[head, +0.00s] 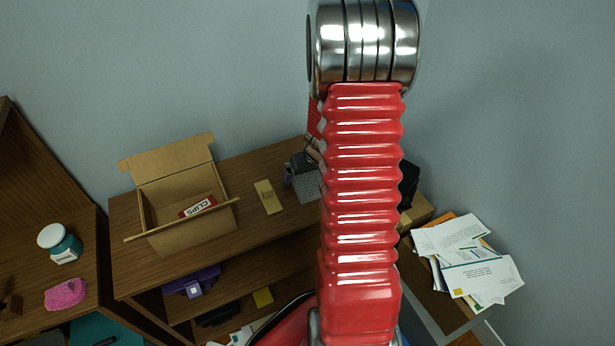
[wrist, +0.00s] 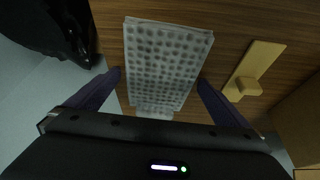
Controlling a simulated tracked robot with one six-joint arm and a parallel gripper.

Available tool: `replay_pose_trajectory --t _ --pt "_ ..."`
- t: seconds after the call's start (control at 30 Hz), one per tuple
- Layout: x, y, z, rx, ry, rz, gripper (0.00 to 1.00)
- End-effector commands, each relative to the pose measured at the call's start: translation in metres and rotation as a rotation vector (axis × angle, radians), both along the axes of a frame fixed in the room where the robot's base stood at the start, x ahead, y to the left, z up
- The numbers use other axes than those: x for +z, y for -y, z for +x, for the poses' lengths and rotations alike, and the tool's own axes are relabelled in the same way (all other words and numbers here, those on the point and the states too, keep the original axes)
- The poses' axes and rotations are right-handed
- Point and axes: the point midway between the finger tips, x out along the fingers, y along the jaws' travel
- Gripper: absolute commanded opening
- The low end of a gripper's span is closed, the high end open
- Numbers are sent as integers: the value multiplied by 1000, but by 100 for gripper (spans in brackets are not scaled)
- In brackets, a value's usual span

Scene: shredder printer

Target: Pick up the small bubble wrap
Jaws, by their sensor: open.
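The small bubble wrap (wrist: 168,50) is a pale grey, dotted rectangular piece on the brown wooden shelf top. In the wrist view it lies between the two dark fingers of my gripper (wrist: 158,79), with its far end reaching past the fingertips. My gripper is open, with a finger on either side of the wrap. I cannot tell whether the fingers touch it. In the head view the bubble wrap (head: 308,187) shows as a grey patch on the shelf, partly hidden by my red arm.
A tan block with a knob (wrist: 250,72) lies right of the wrap. An open cardboard box (head: 185,205) with a CLIPS pack stands left on the shelf top. A black object (wrist: 65,30) is at the wrist view's upper left. Papers (head: 465,255) lie at the right.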

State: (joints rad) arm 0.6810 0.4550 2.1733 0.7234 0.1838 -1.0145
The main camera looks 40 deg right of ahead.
Motion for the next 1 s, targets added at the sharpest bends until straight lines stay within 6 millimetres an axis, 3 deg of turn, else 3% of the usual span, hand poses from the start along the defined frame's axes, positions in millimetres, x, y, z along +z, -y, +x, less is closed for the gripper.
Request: replay_pose_trajectory --t 0.17,0.67,1.0 --pt "0 0 0 0 0 0 99" --pt "0 0 0 -1 0 0 64" --pt "2 0 0 -1 1 0 63"
